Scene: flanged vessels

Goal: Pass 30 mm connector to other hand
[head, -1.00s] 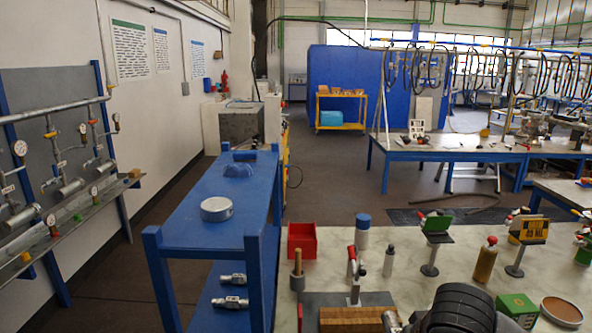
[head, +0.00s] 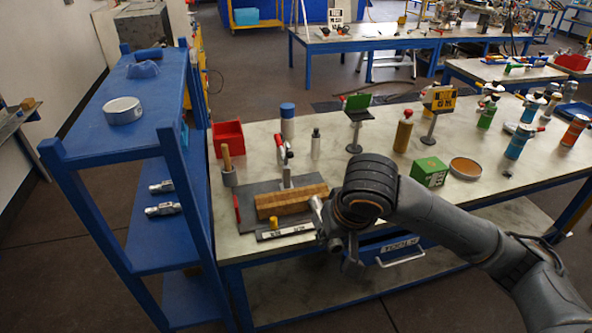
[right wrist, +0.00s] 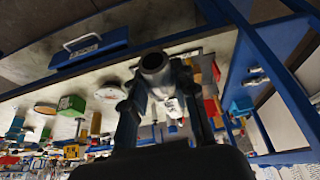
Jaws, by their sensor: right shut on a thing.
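My right gripper (head: 326,226) reaches in from the right, at the front edge of the pale table. In the right wrist view my right gripper (right wrist: 158,88) is shut on a grey metal connector (right wrist: 154,65), whose round open end faces the camera between the two fingers. In the head view a small metallic part of the connector (head: 316,203) shows beside the fingers; the rest is hidden by the gripper and wrist. My left gripper is in neither view. The connector's size marking is not readable.
A wooden block (head: 290,200) lies on a grey mat left of my right gripper. A blue shelf (head: 90,135) holding metal fittings (head: 162,209) stands at the left. A green box (head: 429,172) and several bottles stand on the table. A drawer handle (head: 402,259) juts out below.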

